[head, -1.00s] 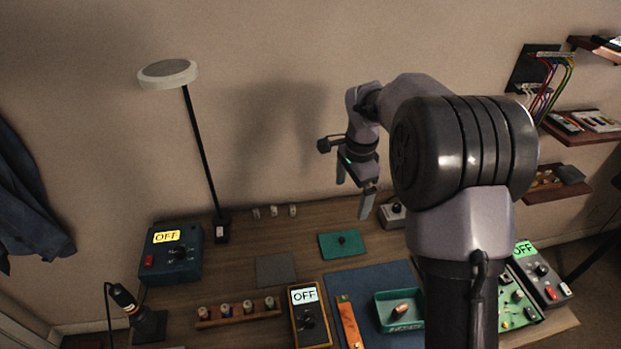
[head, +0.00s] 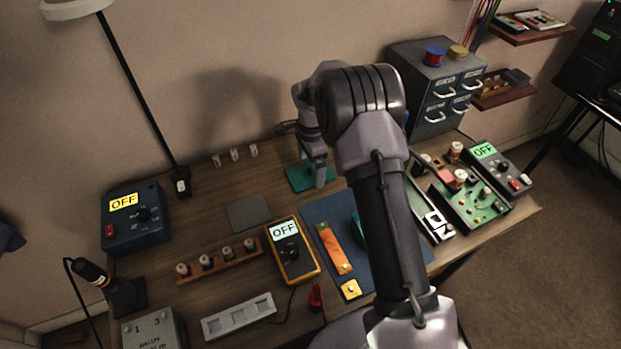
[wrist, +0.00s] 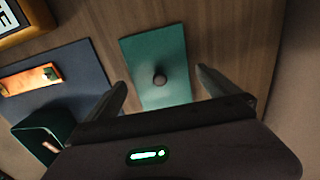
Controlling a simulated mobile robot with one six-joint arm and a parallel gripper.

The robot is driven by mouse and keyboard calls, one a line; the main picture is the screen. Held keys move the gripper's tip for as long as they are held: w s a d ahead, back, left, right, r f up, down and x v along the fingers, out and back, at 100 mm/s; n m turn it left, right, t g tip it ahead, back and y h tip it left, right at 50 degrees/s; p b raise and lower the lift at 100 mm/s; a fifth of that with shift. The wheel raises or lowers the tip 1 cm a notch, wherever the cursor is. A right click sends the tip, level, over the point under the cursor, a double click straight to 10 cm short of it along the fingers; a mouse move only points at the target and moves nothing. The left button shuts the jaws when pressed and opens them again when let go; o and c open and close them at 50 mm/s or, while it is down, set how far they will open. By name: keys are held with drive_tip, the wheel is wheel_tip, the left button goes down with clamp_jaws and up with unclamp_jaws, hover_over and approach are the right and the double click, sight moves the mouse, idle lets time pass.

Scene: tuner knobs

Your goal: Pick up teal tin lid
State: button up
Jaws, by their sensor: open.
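The teal tin lid (head: 298,181) is a flat rectangle lying on the wooden bench, partly hidden behind my gripper in the head view. In the wrist view the lid (wrist: 157,50) shows with a round dark knob (wrist: 160,79) at its middle. My gripper (wrist: 162,80) is open and empty. Its fingers stand on either side of the knob in that view, one toward each long edge of the lid. In the head view my gripper (head: 315,176) is over the lid; the exact height gap is hard to tell.
The teal tin (wrist: 40,138) stands on the blue mat (wrist: 85,68) beside the lid; my arm mostly covers it in the head view. An orange strip (head: 334,250) and a yellow multimeter (head: 292,250) lie nearby. A grey pad (head: 248,213) is left of the lid.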

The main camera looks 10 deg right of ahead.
drive_tip(key=shift+f, duration=0.85)
drive_tip(key=shift+r, duration=0.15)
